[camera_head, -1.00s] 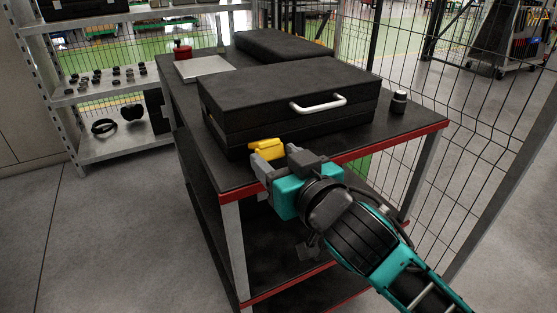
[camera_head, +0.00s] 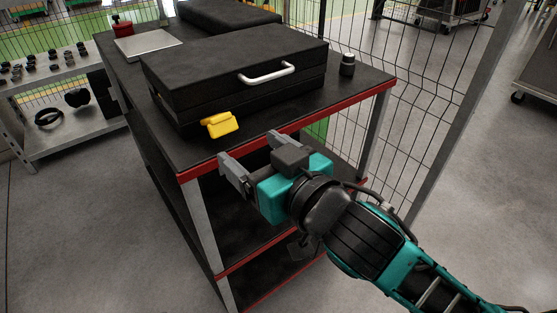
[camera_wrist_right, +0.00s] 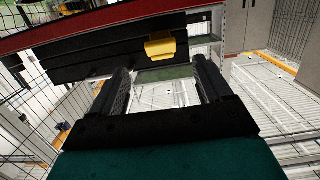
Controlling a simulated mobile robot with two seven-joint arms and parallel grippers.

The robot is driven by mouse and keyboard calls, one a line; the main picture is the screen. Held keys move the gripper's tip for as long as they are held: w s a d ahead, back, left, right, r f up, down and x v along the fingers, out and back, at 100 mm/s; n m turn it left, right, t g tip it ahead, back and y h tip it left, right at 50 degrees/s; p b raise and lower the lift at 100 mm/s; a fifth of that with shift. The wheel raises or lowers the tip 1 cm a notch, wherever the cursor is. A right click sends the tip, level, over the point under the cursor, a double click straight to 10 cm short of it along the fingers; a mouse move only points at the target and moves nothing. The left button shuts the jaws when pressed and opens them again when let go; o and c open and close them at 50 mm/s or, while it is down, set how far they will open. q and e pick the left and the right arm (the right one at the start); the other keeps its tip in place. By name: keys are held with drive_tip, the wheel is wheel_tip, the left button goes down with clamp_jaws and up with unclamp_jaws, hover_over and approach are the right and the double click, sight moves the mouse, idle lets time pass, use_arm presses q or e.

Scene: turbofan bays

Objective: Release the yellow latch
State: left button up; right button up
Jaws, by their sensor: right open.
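The yellow latch (camera_head: 220,124) is on the front of a black case (camera_head: 235,75), near its lower left corner. It also shows in the right wrist view (camera_wrist_right: 160,47), above and between the fingers. The frames do not clearly show whether it is fastened or loose. My right gripper (camera_head: 249,150) is open and empty, in front of the bench edge. Its fingertips point toward the case and are apart from the latch. My left gripper is not in view.
The case lies on a black-topped bench with a red edge (camera_head: 285,131). A silver handle (camera_head: 268,73) sticks out from its front. A small dark cylinder (camera_head: 347,65) stands at the right. A wire fence (camera_head: 400,120) runs behind. The floor in front is clear.

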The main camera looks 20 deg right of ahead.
use_arm(q)
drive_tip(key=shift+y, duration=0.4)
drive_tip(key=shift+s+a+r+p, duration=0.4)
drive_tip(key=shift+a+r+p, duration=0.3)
drive_tip(key=shift+p, duration=0.75)
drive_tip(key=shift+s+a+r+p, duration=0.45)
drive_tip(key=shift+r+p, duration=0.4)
drive_tip(key=shift+p, duration=0.6)
use_arm(e)
drive_tip(key=shift+v, duration=2.85)
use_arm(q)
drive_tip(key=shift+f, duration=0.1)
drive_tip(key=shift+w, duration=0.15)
use_arm(e)
drive_tip(key=s+d+f+g+h, duration=0.1)
drive_tip(key=d+f, duration=0.1)
drive_tip(key=f, duration=0.6)
drive_tip(key=s+d+f+g+h, duration=0.1)
drive_tip(key=d+f+g, duration=0.1)
drive_tip(key=f, duration=0.7)
drive_tip(key=s+d+f+m+g+h, duration=0.1)
drive_tip(key=s+d+f+g, duration=0.1)
drive_tip(key=f, duration=0.7)
drive_tip(key=shift+d, duration=0.25)
drive_tip(key=shift+r, duration=0.1)
drive_tip(key=shift+c, duration=0.4)
